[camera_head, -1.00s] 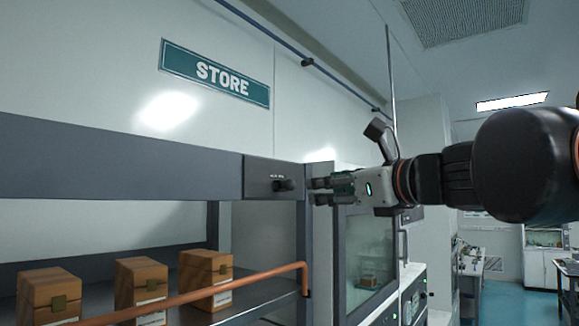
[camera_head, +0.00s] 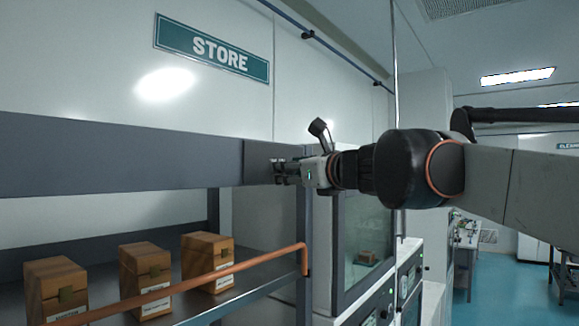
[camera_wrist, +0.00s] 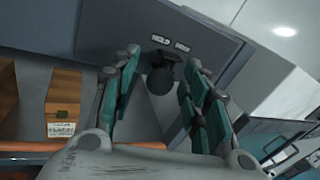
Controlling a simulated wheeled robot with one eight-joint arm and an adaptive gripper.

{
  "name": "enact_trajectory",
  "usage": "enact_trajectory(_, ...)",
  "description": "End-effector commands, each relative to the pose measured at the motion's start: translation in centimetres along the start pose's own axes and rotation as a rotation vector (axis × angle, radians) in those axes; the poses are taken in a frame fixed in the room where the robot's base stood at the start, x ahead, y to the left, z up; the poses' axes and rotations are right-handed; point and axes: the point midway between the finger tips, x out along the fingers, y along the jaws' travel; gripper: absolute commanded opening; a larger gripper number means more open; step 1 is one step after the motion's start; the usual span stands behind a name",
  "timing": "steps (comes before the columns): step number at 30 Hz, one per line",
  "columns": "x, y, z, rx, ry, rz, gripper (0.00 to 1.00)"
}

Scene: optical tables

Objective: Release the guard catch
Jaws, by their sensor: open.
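The guard catch is a black knob (camera_wrist: 163,78) on a grey panel (camera_wrist: 150,45) at the end of the shelf's upper beam. Two small white labels sit above it; the left one seems to read "HELD". My gripper (camera_head: 280,172) is at the panel and hides the knob in the head view. In the wrist view my gripper (camera_wrist: 161,66) is open, one finger on each side of the knob, with gaps visible. The orange guard bar (camera_head: 200,278) runs across the shelf front, bent down at its right end.
Several wooden boxes (camera_head: 145,280) stand on the shelf behind the bar. A glass-fronted cabinet (camera_head: 365,250) stands just right of the shelf, below my arm. A "STORE" sign (camera_head: 212,48) hangs on the wall above. Open blue floor (camera_head: 500,280) lies at the right.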

Motion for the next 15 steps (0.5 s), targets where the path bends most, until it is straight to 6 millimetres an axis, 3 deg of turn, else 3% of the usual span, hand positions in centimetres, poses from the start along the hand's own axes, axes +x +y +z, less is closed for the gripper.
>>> enact_trajectory(11, 0.48, -0.02, -0.04, 0.0, 0.0, -0.001, 0.4)
enact_trajectory(15, 0.47, -0.02, -0.03, 0.0, 0.0, -0.001, 0.08)
